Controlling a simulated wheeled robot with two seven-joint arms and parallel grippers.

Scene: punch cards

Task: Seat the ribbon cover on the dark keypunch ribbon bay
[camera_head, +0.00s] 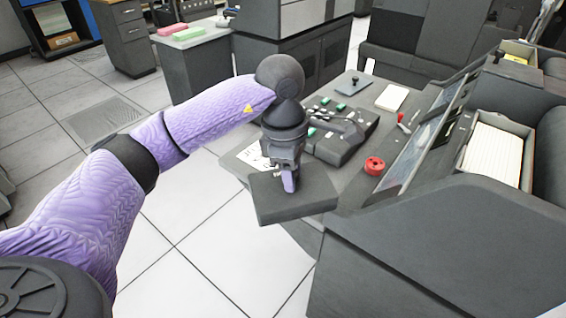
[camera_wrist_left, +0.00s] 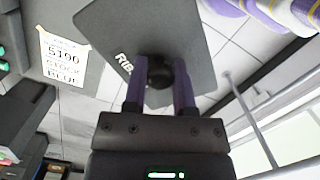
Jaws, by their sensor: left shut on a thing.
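The ribbon cover (camera_head: 315,197) is a dark flat plate with part of a white label beginning "RIB". My left gripper (camera_head: 289,182) is shut on its dark knob and holds it out at the near left edge of the desk. In the left wrist view the knob (camera_wrist_left: 160,72) sits between the two purple fingers, with the plate (camera_wrist_left: 185,30) beyond them. A dark keypunch unit (camera_head: 350,142) with green keys stands on the desk, partly behind my left wrist. I cannot tell which part is the ribbon bay. My right gripper is not in view.
On the grey desk are a red round knob (camera_head: 374,166), a pale card stack (camera_head: 392,97) and a small dark plate with a knob (camera_head: 352,86). A tray of white cards (camera_head: 493,152) stands right. A printed paper sign (camera_wrist_left: 62,58) lies near the cover in the wrist view.

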